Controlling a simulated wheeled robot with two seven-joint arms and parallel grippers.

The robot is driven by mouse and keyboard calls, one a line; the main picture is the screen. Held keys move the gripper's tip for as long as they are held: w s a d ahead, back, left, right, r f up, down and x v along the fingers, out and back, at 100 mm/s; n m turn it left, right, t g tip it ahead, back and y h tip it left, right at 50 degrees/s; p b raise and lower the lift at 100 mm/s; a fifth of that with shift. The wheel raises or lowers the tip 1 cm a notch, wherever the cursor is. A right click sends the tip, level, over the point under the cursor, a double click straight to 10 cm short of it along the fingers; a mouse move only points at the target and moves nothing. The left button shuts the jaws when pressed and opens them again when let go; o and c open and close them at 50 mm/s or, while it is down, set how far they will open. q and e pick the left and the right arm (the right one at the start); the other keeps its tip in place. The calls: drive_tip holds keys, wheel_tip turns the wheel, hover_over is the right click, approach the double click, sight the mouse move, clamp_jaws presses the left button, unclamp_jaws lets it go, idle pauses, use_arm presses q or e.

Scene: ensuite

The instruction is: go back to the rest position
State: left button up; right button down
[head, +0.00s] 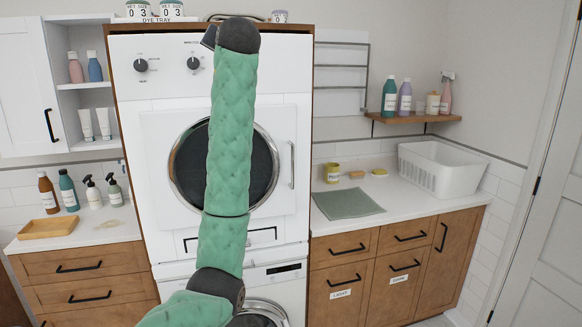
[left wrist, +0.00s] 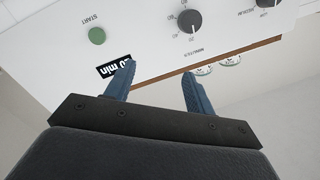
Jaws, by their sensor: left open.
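My left gripper (left wrist: 159,69) is open, with its two blue fingers apart and nothing between them. In the left wrist view it is in front of the white control panel (left wrist: 225,48), which appears upside down; I cannot tell the exact gap. The panel has a green START button (left wrist: 97,36), a small black display (left wrist: 115,67) and a dark minutes knob (left wrist: 190,21). In the head view my raised green arm crosses the white stacked machine (head: 150,95) and hides part of its round door (head: 262,170). The gripper's fingers are hidden there. My right gripper is not in view.
A shelf with bottles (head: 410,118) hangs above. The left counter (head: 85,236) holds bottles and a wooden tray (head: 47,228). Tins (head: 172,9) stand atop the machine.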

use_arm(q)
drive_tip(key=d+f+h, duration=0.2)
drive_tip(key=f+h, duration=0.2)
drive_tip(key=f, duration=1.1)
drive_tip(key=d+f+h, duration=0.3)
drive_tip(key=f, duration=1.2)
drive_tip(key=s+f+g+h, duration=0.1)
drive_tip(key=s+f+g, duration=0.3)
drive_tip(key=f, duration=1.3)
drive_tip(key=s+f+g, duration=0.1)
drive_tip(key=s+f, duration=0.5)
drive_tip(key=f, duration=1.1)
drive_tip(key=s+a+f+g, duration=0.1)
drive_tip(key=s+f+g, duration=0.1)
drive_tip(key=s+f, duration=0.9)
drive_tip(key=s+a+f+g, duration=0.1)
drive_tip(key=s+f+g, duration=0.2)
drive_tip(key=s+f, duration=0.8)
drive_tip(key=s+f+g, duration=0.2)
drive_tip(key=s+f, duration=0.7)
drive_tip(key=s, duration=0.4)
drive_tip(key=s+a+f+g, duration=0.1)
drive_tip(key=s+f+g, duration=0.1)
drive_tip(key=s+f, duration=0.8)
drive_tip(key=s, duration=0.4)
drive_tip(key=shift+f, duration=0.3)
